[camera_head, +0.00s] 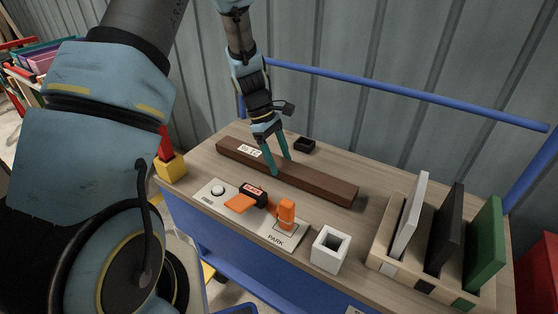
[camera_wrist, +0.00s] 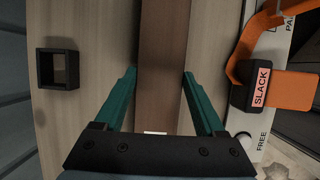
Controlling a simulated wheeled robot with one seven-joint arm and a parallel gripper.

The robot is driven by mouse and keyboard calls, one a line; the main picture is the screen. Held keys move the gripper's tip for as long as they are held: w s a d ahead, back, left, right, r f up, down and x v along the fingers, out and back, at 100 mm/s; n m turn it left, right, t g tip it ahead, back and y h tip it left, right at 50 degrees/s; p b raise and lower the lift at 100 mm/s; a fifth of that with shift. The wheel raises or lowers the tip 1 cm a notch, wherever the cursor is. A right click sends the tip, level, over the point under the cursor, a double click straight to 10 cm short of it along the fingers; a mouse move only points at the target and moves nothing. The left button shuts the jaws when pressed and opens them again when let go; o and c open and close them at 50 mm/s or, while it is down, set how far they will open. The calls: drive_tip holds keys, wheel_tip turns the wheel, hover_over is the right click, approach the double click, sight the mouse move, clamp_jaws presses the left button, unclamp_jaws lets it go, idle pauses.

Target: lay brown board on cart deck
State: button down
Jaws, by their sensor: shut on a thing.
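The brown board (camera_head: 323,190) is a long dark beam with a white label near its left end. It lies lengthwise along the wooden cart deck (camera_head: 350,170), behind the grey panel; I cannot tell whether it rests fully on the deck. My gripper (camera_head: 282,168) points down over the board's middle, its teal fingers on either side of it. In the wrist view, the board (camera_wrist: 163,60) runs between the fingertips (camera_wrist: 159,73), which are shut on it.
A grey panel (camera_head: 212,199) with an orange strap and a black SLACK block (camera_head: 254,194) is in front. A white square holder (camera_head: 329,250) and a rack with upright white, black and green plates (camera_head: 487,245) are right. A small black box (camera_head: 304,145) is behind the board. A blue rail (camera_head: 400,92) runs behind.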

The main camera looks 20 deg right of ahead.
drive_tip(key=shift+f, duration=0.25)
unclamp_jaws()
drive_tip(key=shift+f, duration=0.15)
drive_tip(key=v, duration=1.2)
drive_tip(key=s+a+r+m+t+y, duration=0.1)
drive_tip(key=s+a+m, duration=0.3)
drive_tip(key=a, duration=0.8)
drive_tip(key=s+a+r+m+t+y, duration=0.1)
drive_tip(key=s+a+r+m+t, duration=0.2)
drive_tip(key=a, duration=0.9)
drive_tip(key=s+m+t, duration=0.1)
drive_tip(key=s+m, duration=0.1)
drive_tip(key=shift+s+a+r+y, duration=0.3)
drive_tip(key=shift+s, duration=0.1)
